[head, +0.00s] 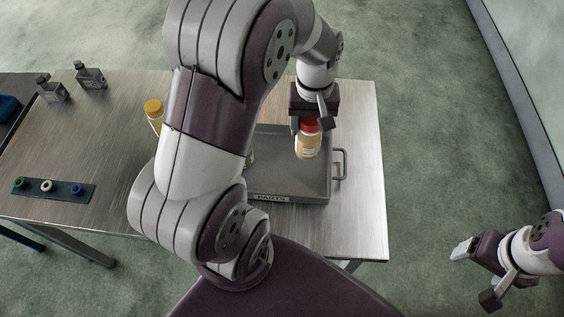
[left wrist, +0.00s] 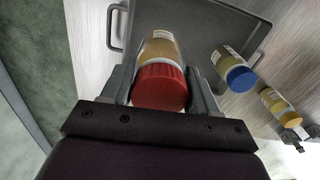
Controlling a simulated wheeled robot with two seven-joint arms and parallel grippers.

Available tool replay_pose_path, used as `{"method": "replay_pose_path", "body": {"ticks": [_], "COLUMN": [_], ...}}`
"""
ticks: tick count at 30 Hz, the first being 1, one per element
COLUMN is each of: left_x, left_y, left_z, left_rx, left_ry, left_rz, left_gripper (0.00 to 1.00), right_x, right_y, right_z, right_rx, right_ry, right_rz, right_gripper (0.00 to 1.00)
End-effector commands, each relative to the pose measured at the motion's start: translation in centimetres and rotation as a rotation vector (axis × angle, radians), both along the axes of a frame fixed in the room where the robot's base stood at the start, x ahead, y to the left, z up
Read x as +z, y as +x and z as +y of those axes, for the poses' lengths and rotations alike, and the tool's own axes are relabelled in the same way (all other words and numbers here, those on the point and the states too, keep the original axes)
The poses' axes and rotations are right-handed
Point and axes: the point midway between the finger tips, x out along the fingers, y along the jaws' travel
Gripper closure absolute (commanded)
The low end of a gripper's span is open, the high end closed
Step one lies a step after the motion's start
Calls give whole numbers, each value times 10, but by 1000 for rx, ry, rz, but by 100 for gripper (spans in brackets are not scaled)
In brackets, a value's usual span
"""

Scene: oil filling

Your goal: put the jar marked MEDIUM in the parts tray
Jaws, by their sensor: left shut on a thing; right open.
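My left gripper (head: 308,124) is shut on a jar with a red cap and yellowish contents (head: 307,148). It holds the jar over the grey parts tray (head: 312,197), apart from the tray floor as far as I can see. In the left wrist view the red-capped jar (left wrist: 160,86) sits between the fingers (left wrist: 161,92), with the tray (left wrist: 205,25) beyond it. The jar's label shows in part, but its writing is too small to read. My right gripper (head: 476,274) is open and empty, off the table at the lower right.
Two dark bottles (head: 90,76) and a strip with coloured rings (head: 50,188) are on the table's left. My left arm hides the table's middle. Tray handles (head: 340,164) stick out.

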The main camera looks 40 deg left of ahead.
Motion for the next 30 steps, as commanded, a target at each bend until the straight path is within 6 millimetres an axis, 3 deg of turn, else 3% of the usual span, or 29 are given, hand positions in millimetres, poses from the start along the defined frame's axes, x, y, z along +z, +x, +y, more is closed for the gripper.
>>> {"method": "replay_pose_path", "body": {"ticks": [3,8,11,18,21,25,30], "left_x": [6,4,-9,-49,-59,-70,-100], "left_y": [-31,-60,-50,6,21,28,28], "left_z": [-44,-71,-63,-22,-11,-6,-6], "left_rx": [-49,-78,-76,-77,-79,-79,-80], "left_ry": [-1,-1,-1,-2,-2,-2,-2], "left_rz": [0,-1,0,4,2,3,3], "left_gripper": [94,94,94,94,94,94,94], "right_x": [6,7,2,7,8,9,11], "right_y": [0,0,0,0,0,0,0], "right_z": [0,0,0,0,0,0,0], "right_rx": [0,0,0,0,0,0,0], "right_ry": [0,0,0,0,0,0,0], "right_rz": [0,0,0,0,0,0,0], "right_gripper": [19,19,19,19,19,19,19]}}
